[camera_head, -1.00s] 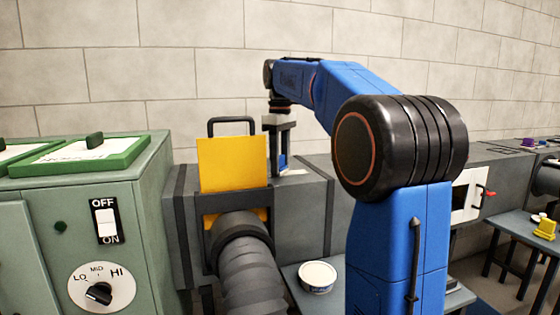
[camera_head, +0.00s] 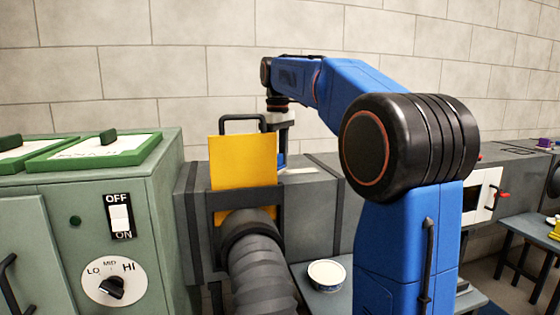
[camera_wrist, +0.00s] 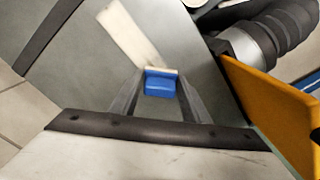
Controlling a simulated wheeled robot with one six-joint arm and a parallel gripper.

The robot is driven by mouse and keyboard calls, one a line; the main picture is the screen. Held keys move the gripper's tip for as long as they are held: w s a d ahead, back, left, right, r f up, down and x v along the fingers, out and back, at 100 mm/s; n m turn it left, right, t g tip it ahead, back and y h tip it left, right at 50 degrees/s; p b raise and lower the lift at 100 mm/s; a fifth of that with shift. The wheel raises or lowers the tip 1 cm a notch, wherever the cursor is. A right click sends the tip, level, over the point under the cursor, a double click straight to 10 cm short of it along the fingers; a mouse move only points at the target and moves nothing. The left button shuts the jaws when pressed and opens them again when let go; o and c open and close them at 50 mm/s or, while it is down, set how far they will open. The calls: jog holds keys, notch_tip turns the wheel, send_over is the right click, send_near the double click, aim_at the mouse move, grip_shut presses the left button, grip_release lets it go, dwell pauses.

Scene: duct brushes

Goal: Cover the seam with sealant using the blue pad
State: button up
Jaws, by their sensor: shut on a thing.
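My gripper (camera_wrist: 158,92) is shut on the blue pad (camera_wrist: 161,84), a small block with a pale edge on its far side. In the head view my gripper (camera_head: 281,158) is over the grey duct's top, partly hidden behind the yellow plate. A cream strip of sealant (camera_wrist: 130,30) lies on the duct top (camera_wrist: 85,75) and runs from the upper left down to the pad. The strip also shows pale in the head view (camera_head: 302,170), right of the gripper. I cannot see the seam itself, nor tell whether the pad touches the duct.
The yellow plate (camera_head: 243,162) with a dark handle stands upright in the duct, close left of my gripper. A white bowl (camera_head: 327,274) stands on the table below. A green cabinet (camera_head: 160,200) is at left.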

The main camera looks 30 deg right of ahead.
aim_at(290, 172)
jog(key=shift+s+d+f, duration=0.1)
jog(key=shift+s+d, duration=0.15)
jog(key=shift+d, duration=0.7)
jog(key=shift+s+d+f, duration=0.1)
jog(key=shift+s+d, duration=0.1)
jog(key=shift+d, duration=0.75)
jog(key=shift+r, duration=3.1)
notch_tip(290, 172, up, 3)
